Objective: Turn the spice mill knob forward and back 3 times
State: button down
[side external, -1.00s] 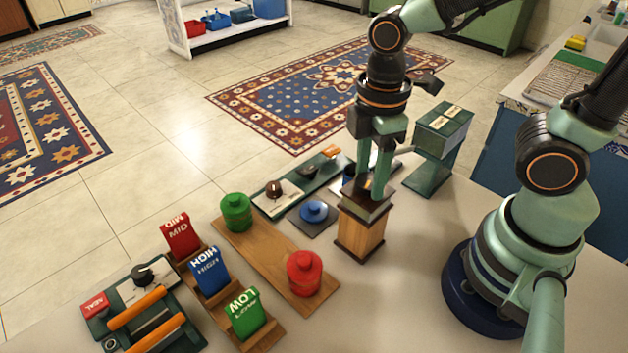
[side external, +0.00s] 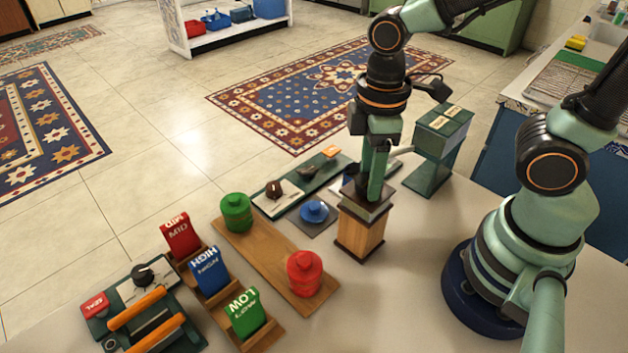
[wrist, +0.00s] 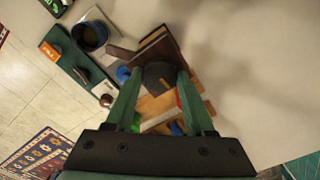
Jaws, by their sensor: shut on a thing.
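The spice mill (side external: 360,235) is a wooden box with a dark base and a dark top, upright on the pale table. My gripper (side external: 366,190) points straight down over it, with its green fingers at the mill's top. In the side view the fingers overlap and mostly hide the knob.
A blue knob on a dark plate (side external: 314,212) stands just left of the mill. A wooden board (side external: 268,254) carries green and red canisters. A green box on a stand (side external: 443,128) is behind right. The table right of the mill is clear.

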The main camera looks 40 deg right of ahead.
jog(key=shift+c, duration=1.3)
grip_release()
notch_tip(320, 180, up, 12)
